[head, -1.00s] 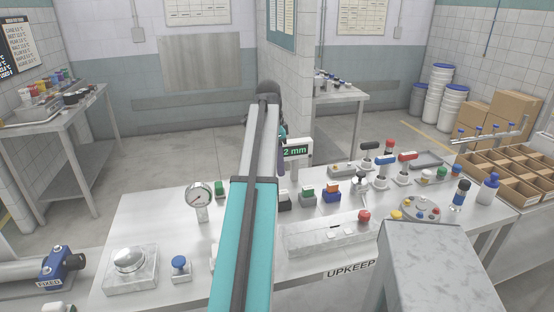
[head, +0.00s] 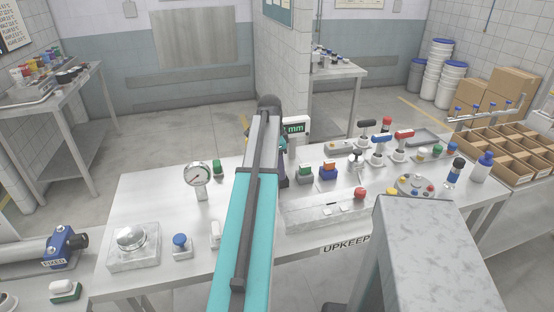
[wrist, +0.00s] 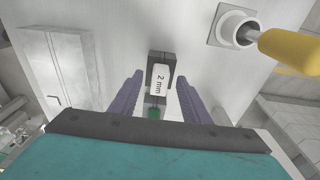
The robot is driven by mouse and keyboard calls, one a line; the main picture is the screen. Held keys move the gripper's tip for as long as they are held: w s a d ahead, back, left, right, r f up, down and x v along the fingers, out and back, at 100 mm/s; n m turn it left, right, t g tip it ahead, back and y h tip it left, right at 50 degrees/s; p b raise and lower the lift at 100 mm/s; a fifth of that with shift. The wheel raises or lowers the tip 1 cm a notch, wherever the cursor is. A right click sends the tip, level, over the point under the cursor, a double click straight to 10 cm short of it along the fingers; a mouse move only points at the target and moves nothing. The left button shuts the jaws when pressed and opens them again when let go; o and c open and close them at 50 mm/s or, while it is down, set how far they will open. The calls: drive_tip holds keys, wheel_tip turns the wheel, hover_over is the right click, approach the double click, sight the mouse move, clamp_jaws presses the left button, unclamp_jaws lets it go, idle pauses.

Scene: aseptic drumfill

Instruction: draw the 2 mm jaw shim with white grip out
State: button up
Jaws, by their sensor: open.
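The 2 mm jaw shim's white grip (wrist: 160,79) stands in a dark holder (wrist: 161,58) in the wrist view, its "2 mm" label facing the camera. My gripper (wrist: 158,88) is open. Its two purple fingers lie left and right of the white grip with gaps on both sides. I cannot tell how far down the fingers reach beside it. In the head view my own arm hides the shim and most of the gripper.
A yellow handle (wrist: 290,48) beside a white collar is close on the right in the wrist view. The bench (head: 135,200) holds a gauge (head: 197,177), green and orange grips (head: 328,169) and a display (head: 295,128) partly behind my arm.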

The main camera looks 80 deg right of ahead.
drive_tip(key=shift+s+f, duration=0.1)
drive_tip(key=shift+f, duration=0.4)
drive_tip(key=shift+c, duration=0.3)
clamp_jaws()
drive_tip(key=c, duration=0.8)
unclamp_jaws()
clamp_jaws()
drive_tip(key=shift+r+p, duration=0.65)
drive_tip(key=shift+r, duration=0.15)
drive_tip(key=shift+r+p, duration=1.95)
drive_tip(key=shift+r, duration=0.9)
